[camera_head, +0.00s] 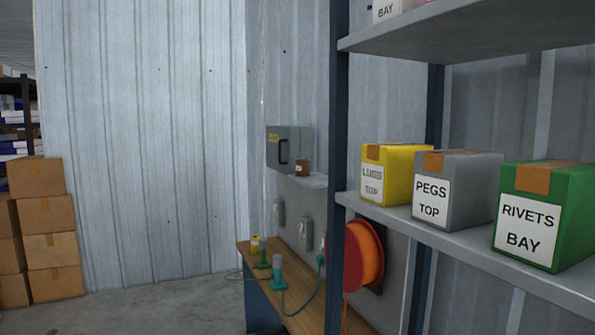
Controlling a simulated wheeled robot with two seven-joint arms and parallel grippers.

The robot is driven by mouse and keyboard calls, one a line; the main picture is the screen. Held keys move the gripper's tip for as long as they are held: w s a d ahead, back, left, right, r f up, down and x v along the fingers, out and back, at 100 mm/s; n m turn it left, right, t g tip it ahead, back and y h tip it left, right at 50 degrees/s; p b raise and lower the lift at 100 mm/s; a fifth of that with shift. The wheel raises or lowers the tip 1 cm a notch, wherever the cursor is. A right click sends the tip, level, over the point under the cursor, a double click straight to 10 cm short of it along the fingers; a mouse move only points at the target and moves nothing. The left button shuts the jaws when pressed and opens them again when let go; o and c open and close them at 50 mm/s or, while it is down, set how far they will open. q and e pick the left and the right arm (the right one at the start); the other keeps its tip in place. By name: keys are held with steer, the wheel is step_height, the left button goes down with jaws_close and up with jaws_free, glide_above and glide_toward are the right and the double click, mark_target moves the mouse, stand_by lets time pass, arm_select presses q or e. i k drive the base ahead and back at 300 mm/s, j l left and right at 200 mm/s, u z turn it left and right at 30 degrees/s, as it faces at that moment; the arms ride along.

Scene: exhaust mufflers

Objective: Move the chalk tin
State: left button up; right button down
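No label that I can read says chalk, so I cannot tell which thing is the chalk tin. A small brown container (303,168) with a pale label stands on a little white ledge (313,181) on the wall. Neither of my grippers is in view.
A shelf rack (478,245) at right holds yellow (396,160), grey (470,178) and green (575,200) boxes. Cardboard boxes (48,215) are stacked at left. The floor (165,305) between is clear.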

mark_target(302, 162)
steer(key=i+j+u, duration=0.75)
steer(key=i+u, duration=0.2)
steer(key=i, duration=0.2)
steer(key=i+u, duration=0.3)
steer(key=i, duration=0.15)
steer(key=i+j+z, duration=0.1)
steer(key=i, duration=0.55)
steer(key=i+j, duration=0.1)
steer(key=i, duration=0.55)
steer(key=i+z, duration=0.3)
steer(key=z, duration=0.15)
steer(key=i+j+z, duration=0.25)
steer(key=z, duration=0.15)
steer(key=i+j+z, duration=0.25)
steer(key=z, duration=0.2)
steer(key=i+j+z, duration=0.25)
steer(key=j+z, duration=0.15)
steer(key=i+j+z, duration=0.15)
steer(key=j+z, duration=0.3)
steer(key=i+j+z, duration=0.1)
steer(key=j+z, duration=0.5)
steer(key=j, duration=0.2)
